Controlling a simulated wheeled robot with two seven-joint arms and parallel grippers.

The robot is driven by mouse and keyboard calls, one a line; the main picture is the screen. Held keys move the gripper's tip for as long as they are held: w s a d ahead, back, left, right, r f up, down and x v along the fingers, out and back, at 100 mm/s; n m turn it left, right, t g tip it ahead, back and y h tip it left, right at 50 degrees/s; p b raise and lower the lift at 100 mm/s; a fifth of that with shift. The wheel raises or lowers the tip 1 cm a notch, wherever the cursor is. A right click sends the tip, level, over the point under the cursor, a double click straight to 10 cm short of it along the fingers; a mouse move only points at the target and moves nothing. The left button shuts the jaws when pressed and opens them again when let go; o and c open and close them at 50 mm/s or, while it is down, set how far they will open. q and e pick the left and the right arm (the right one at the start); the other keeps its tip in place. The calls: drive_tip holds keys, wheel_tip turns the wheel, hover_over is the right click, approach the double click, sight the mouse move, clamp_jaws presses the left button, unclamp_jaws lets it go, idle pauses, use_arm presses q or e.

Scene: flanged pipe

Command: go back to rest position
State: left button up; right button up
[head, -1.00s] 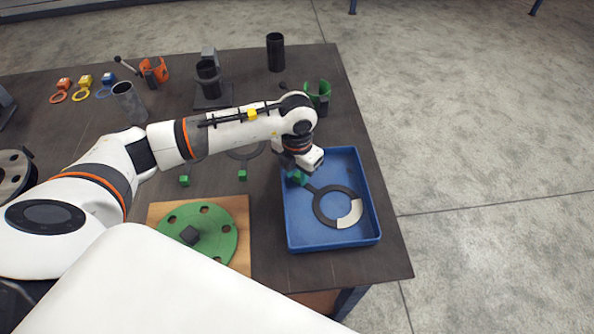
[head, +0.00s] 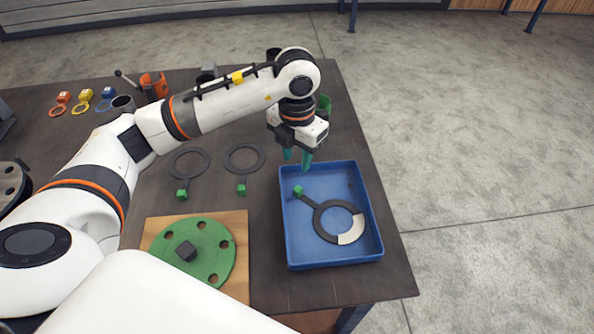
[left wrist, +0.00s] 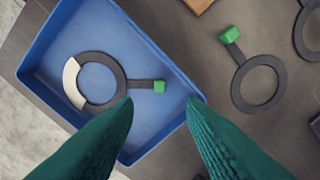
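My left gripper (head: 297,160) is raised above the back edge of the blue tray (head: 289,235). Its two green fingers are apart with nothing between them; they also show spread in the left wrist view (left wrist: 160,102). A dark ring with a pale segment (head: 319,225) and a green-cube handle lies flat in the tray, apart from the fingers. In the left wrist view the ring (left wrist: 121,88) is seen from above, its green cube pointing right. My right gripper is in neither view.
Two dark rings with green cubes, a left one (head: 206,163) and a right one (head: 259,163), lie on the table. A green flange (head: 215,255) sits on a wooden board (head: 240,288). Orange and green holders and dark cylinders stand behind my arm. The floor at right is clear.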

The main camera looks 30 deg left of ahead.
use_arm(q)
drive_tip(key=shift+r, duration=0.6)
